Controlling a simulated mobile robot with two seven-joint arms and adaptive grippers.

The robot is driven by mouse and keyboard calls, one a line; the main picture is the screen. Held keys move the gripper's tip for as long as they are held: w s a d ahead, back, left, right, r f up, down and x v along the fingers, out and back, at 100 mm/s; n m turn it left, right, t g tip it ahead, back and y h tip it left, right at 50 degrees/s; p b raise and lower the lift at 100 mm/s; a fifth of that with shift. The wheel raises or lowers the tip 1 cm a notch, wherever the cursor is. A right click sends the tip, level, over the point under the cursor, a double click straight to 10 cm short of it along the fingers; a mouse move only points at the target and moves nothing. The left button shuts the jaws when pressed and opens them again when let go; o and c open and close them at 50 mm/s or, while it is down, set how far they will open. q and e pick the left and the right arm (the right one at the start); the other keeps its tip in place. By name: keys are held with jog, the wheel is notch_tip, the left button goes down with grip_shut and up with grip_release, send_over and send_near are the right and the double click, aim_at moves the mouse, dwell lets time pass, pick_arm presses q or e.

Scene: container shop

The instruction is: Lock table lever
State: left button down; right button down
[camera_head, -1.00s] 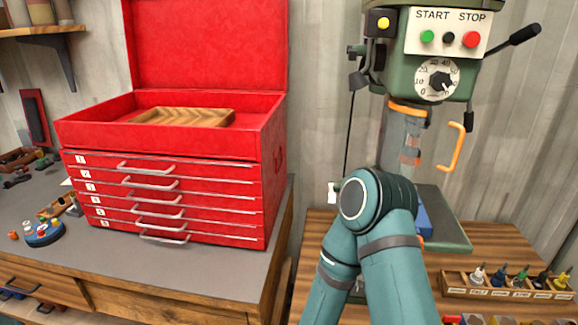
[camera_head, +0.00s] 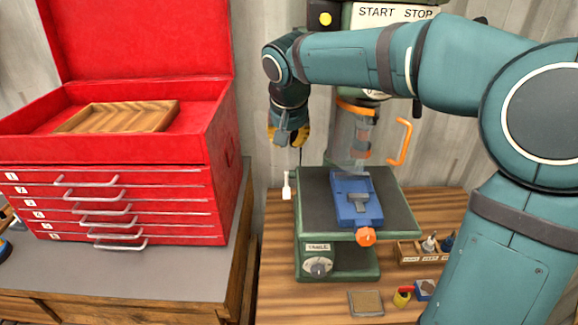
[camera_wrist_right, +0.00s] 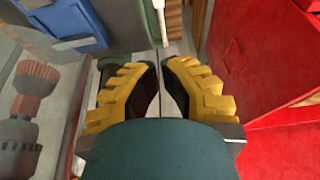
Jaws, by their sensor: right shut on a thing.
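The drill press table (camera_head: 402,215) stands right of the red toolbox. A small white lever-like piece (camera_head: 287,187) sits at its left edge, and I cannot tell for sure that it is the table lever. A thin dark line runs up from near it. My right gripper (camera_head: 290,140) points down above that piece, apart from it. In the right wrist view my right gripper's yellow-backed fingers (camera_wrist_right: 160,85) are close together; what they hold is hidden. A white piece (camera_wrist_right: 159,5) shows ahead of the fingertips. My left gripper is out of view.
A blue vise (camera_head: 350,190) with an orange knob sits on the press table. A labelled dial (camera_head: 318,266) is on the press base. An orange handle (camera_head: 402,142) hangs beside the clear guard. The red toolbox (camera_head: 120,145) stands close on the left.

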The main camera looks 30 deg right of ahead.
send_over(289, 188)
jog(key=w+d, duration=0.1)
jog(key=w, duration=0.1)
notch_tip(289, 188, down, 9)
jog(key=shift+s+a+f, duration=0.1)
jog(key=shift+s+f, duration=0.25)
jog(key=shift+f, duration=0.2)
jog(key=shift+s+a+f, duration=0.1)
jog(key=shift+s+f, duration=0.2)
jog(key=shift+f, duration=0.25)
jog(key=shift+s+a+f, duration=0.2)
jog(key=shift+s+f, duration=0.05)
jog(key=shift+f, duration=0.4)
jog(key=f+b, duration=0.1)
jog(key=b, duration=0.1)
jog(key=s+f+b, duration=0.1)
jog(key=shift+s+a+f+b, duration=0.1)
jog(key=shift+a+f+b, duration=0.1)
jog(key=shift+a+b, duration=0.15)
jog(key=shift+r, duration=0.1)
